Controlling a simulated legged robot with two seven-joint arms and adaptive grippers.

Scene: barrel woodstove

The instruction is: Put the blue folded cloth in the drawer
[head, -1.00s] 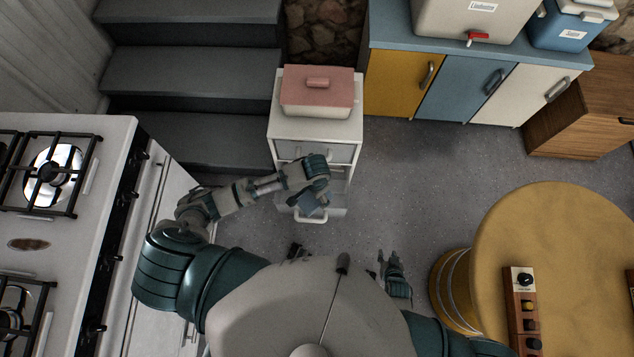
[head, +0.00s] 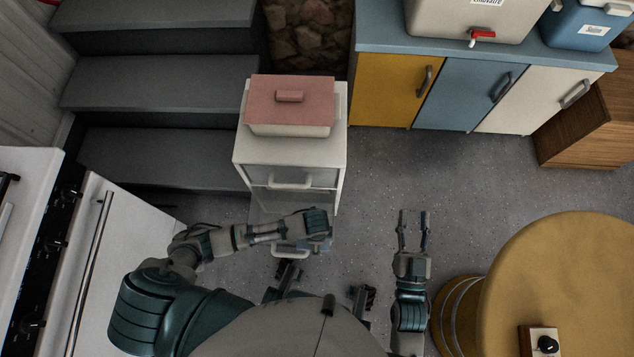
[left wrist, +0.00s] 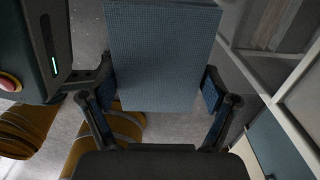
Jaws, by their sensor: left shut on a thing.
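The blue folded cloth (left wrist: 160,55) is between the two fingers of my left gripper (left wrist: 158,95) in the left wrist view, with a flat, woven face showing. In the head view my left gripper (head: 316,226) is above the front of the open drawer (head: 291,253) of the white cabinet. My arm hides much of this drawer, and only a little of the cloth shows below the hand. My right gripper (head: 413,228) is empty, its fingers apart, over the floor right of the drawer.
A pink-lidded box (head: 290,108) stands on the white cabinet (head: 243,150). Dark steps (head: 160,90) are at left, with a white stove (head: 110,270) nearer. A round yellow table (head: 560,270) stands at right. The floor between the cabinet and table is clear.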

